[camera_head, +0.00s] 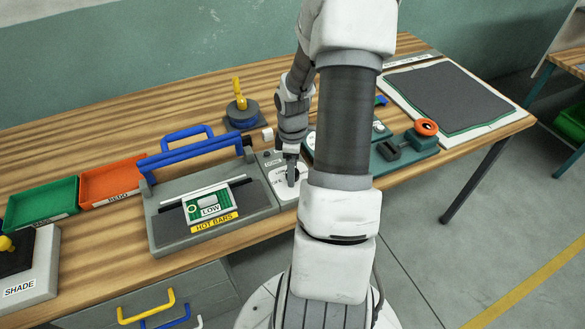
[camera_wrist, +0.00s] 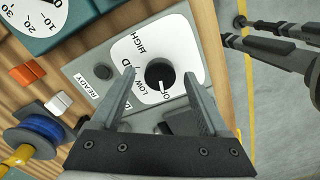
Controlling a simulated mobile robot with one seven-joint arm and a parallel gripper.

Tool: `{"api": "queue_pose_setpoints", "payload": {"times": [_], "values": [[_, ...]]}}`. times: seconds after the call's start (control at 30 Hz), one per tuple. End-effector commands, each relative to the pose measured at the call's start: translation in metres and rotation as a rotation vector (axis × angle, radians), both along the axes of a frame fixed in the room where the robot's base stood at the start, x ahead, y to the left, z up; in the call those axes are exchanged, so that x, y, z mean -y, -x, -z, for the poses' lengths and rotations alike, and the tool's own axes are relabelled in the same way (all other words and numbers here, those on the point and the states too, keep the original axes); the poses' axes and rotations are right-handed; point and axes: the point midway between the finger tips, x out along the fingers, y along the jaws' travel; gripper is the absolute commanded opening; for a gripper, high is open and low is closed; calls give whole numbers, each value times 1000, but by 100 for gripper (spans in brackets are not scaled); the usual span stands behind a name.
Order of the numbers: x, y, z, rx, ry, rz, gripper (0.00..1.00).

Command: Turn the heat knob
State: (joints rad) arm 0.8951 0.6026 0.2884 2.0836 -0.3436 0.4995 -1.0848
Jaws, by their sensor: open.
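The heat knob (camera_wrist: 160,74) is a round black knob with a white pointer line, on a white dial marked LOW and HIGH. In the wrist view the pointer aims at the lower end of the dial, near lettering that is partly cut off. The dial sits on a grey control panel (camera_head: 272,160) at the right end of the hot bars sealer (camera_head: 165,228). My gripper (camera_wrist: 158,85) is open, with one finger on either side of the knob in that view. Whether the fingers touch it I cannot tell. In the head view my gripper (camera_head: 291,178) points down over the panel and hides most of the dial.
A green device with an orange knob (camera_head: 426,127) stands to the right, partly behind my arm. A blue spool with a yellow handle (camera_head: 240,108) stands behind. Green (camera_head: 42,203) and orange (camera_head: 111,181) trays lie at the left. The table's front edge is close to the panel.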

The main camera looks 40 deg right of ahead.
Motion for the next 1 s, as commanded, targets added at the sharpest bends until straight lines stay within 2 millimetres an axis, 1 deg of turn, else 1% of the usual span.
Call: {"api": "queue_pose_setpoints", "payload": {"times": [0.2, 0.23, 0.37, 0.4, 0.47, 0.5, 0.57, 0.6, 0.67, 0.87, 1.0], "values": [[0, 0, 0, 0, 0, 0, 78], [0, 0, 0, 0, 0, 0, 76], [0, 0, 0, 0, 0, 0, 53], [0, 0, 0, 0, 0, 0, 46], [0, 0, 0, 0, 0, 0, 35], [0, 0, 0, 0, 0, 1, 28], [0, 0, 0, 0, 0, 1, 17], [0, 0, 0, 0, 0, 1, 10], [0, 0, 0, 0, 0, 1, 0], [0, 0, 0, 0, 0, 8, 0], [0, 0, 0, 0, 0, 42, 0]]}}
